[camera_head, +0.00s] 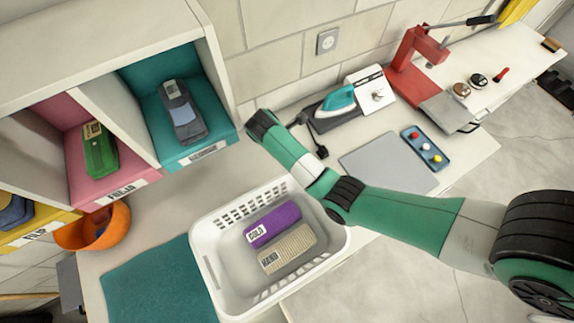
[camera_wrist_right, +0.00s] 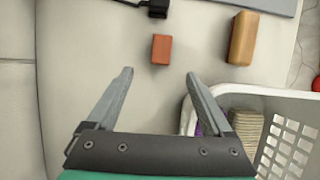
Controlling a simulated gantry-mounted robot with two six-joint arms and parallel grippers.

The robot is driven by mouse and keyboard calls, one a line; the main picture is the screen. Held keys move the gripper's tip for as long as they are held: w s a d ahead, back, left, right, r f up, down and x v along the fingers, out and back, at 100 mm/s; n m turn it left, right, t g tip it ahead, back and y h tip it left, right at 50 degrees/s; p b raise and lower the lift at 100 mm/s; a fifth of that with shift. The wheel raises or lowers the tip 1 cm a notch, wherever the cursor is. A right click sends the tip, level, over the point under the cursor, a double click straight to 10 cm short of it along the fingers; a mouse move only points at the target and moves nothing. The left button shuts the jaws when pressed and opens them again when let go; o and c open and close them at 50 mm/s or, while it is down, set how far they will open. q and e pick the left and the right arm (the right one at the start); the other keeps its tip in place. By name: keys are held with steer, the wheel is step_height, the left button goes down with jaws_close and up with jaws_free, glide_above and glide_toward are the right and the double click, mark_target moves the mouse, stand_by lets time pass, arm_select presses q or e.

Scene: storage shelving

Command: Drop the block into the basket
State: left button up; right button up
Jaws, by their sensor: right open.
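A small orange-red block (camera_wrist_right: 161,49) lies on the pale worktop in the right wrist view, just beyond and between the fingertips of my right gripper (camera_wrist_right: 159,74). That gripper is open and empty, with nothing between its fingers. Neither block shows in the head view. The white basket (camera_head: 208,262) stands on the worktop in the head view, holding a purple pack (camera_head: 272,225) and a beige pack (camera_head: 288,249). Its rim also shows at lower right in the wrist view (camera_wrist_right: 285,93). My left gripper is not seen.
A shelf unit (camera_head: 215,60) with coloured bins stands at left, with an orange bowl (camera_head: 95,235) below it. A teal mat (camera_head: 160,285) lies left of the basket. A grey mat (camera_head: 388,165), an iron (camera_head: 338,102) and a red press (camera_head: 415,60) are beyond my right arm.

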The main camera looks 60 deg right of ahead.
steer(key=b+x, duration=0.1)
steer(key=x, duration=0.1)
steer(key=b+x, duration=0.3)
steer(key=x, duration=0.1)
steer(key=shift+s+d+f+b, duration=0.2)
steer(key=shift+s+d+b, duration=0.15)
steer(key=shift+d, duration=0.1)
steer(key=shift+s+d+f, duration=0.15)
steer(key=shift+d+f, duration=0.1)
steer(key=shift+f, duration=0.15)
steer(key=x, duration=0.4)
steer(key=shift+s+d+f, duration=0.15)
steer(key=shift+d+f, duration=0.05)
steer(key=shift+f, duration=0.1)
jaws_close()
